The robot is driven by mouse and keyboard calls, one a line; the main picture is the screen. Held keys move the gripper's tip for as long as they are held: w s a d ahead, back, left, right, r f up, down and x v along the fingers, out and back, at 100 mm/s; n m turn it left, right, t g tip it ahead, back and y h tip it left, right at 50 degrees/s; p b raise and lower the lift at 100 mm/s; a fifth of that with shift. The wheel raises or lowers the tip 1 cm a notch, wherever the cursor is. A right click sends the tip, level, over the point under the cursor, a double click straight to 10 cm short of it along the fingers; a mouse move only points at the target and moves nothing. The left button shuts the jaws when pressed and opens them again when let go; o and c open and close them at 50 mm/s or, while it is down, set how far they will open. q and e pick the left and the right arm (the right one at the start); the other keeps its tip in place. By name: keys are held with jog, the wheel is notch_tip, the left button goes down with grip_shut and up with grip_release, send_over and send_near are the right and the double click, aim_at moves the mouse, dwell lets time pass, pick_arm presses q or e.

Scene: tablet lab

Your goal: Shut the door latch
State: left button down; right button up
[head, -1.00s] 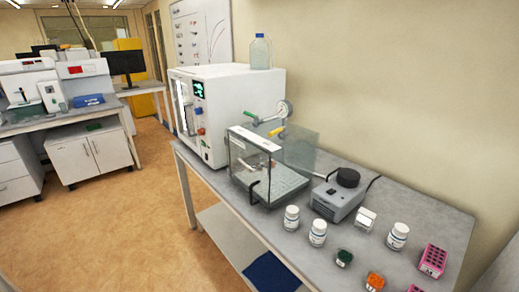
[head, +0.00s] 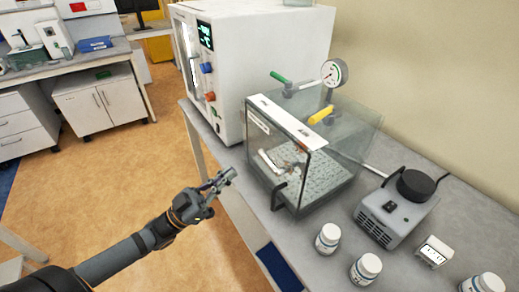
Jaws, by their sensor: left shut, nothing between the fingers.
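A clear-walled chamber (head: 322,145) stands on the grey bench, with a white-labelled top edge. A black curved handle (head: 278,195) sits low on its front, and it may be the door latch. I cannot tell whether the latch is open or shut. A green lever (head: 280,77) and a yellow lever (head: 320,114) are at the chamber's top. My left gripper (head: 227,178) is shut and empty, left of the chamber's front and apart from the handle in the picture. My right gripper is not in view.
A white instrument (head: 270,55) stands behind the chamber on the bench (head: 308,240). A pressure gauge (head: 334,72) rises behind the levers. A grey device with a black knob (head: 395,212) and white bottles (head: 328,238) are at the right. Open floor (head: 120,180) lies left.

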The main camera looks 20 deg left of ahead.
aim_at(265, 159)
pick_arm(q)
jog(key=s+r+b+x, duration=0.1)
jog(key=b+x, duration=0.2)
jog(key=x, duration=0.6)
jog(key=f, duration=0.1)
jog(key=w+f, duration=0.2)
jog(key=f, duration=0.1)
jog(key=shift+d+f, duration=0.1)
jog(key=shift+d, duration=0.3)
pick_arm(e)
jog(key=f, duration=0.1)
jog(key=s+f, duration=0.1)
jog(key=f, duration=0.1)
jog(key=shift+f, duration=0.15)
pick_arm(q)
jog(key=shift+f+n+t+y+p, duration=0.55)
jog(key=shift+f+n+t+y, duration=0.25)
jog(key=shift+n, duration=0.6)
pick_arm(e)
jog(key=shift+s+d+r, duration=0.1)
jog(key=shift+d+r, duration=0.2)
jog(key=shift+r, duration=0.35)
